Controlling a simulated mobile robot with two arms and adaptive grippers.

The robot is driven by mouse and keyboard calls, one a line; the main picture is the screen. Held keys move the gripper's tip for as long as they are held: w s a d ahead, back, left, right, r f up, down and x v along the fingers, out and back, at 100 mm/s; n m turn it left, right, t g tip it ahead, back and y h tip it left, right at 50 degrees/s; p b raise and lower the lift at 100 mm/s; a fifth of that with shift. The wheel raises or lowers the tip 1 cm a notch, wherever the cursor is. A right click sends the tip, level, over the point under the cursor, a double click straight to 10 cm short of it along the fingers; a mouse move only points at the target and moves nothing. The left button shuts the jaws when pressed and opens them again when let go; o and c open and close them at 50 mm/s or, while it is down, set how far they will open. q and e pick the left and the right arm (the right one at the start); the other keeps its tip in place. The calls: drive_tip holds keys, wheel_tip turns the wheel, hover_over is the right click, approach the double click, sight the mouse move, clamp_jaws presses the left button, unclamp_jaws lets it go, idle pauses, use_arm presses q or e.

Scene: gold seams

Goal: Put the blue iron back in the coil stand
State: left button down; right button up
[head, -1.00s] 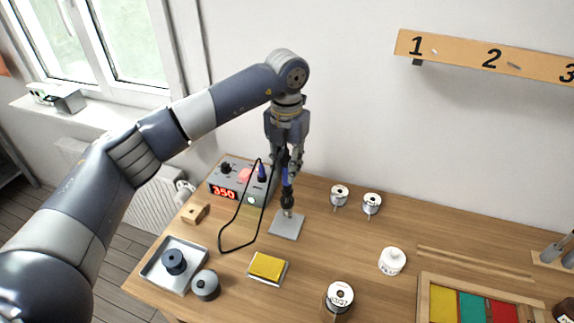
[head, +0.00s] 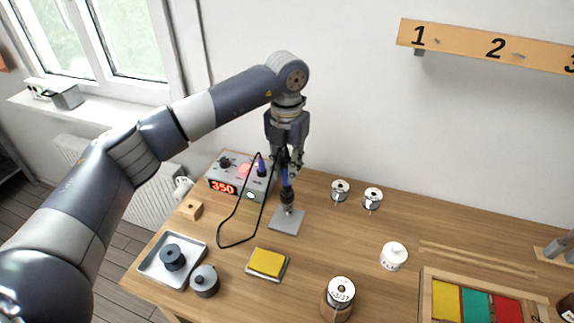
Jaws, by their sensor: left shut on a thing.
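My left gripper (head: 289,160) points straight down over the back of the bench. It is shut on the blue iron (head: 286,178), which is upright with its lower end down. The coil stand (head: 285,220) has a flat grey square base, directly below the iron. A dark, narrow part stands over this base, in line with the iron. At this size I cannot tell how far the iron's lower end sits inside the coil. My right gripper is not in view.
A black cable (head: 226,246) loops onto the bench beside the soldering station (head: 225,186), which reads 350. A yellow sponge (head: 267,262), metal tray (head: 150,268), round grey pot (head: 204,281) and solder spools (head: 340,190) stand around. Bare wood lies right of the stand.

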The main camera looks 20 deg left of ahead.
use_arm(q)
drive_tip(key=shift+f, duration=0.35)
drive_tip(key=c, duration=1.3)
unclamp_jaws()
drive_tip(key=shift+c, duration=0.2)
drive_tip(key=shift+o, duration=0.2)
drive_tip(key=o, duration=0.4)
drive_tip(key=shift+o, duration=0.2)
drive_tip(key=shift+r, duration=0.1)
drive_tip(key=shift+r+p, duration=1.8)
drive_tip(key=shift+r, duration=1.65)
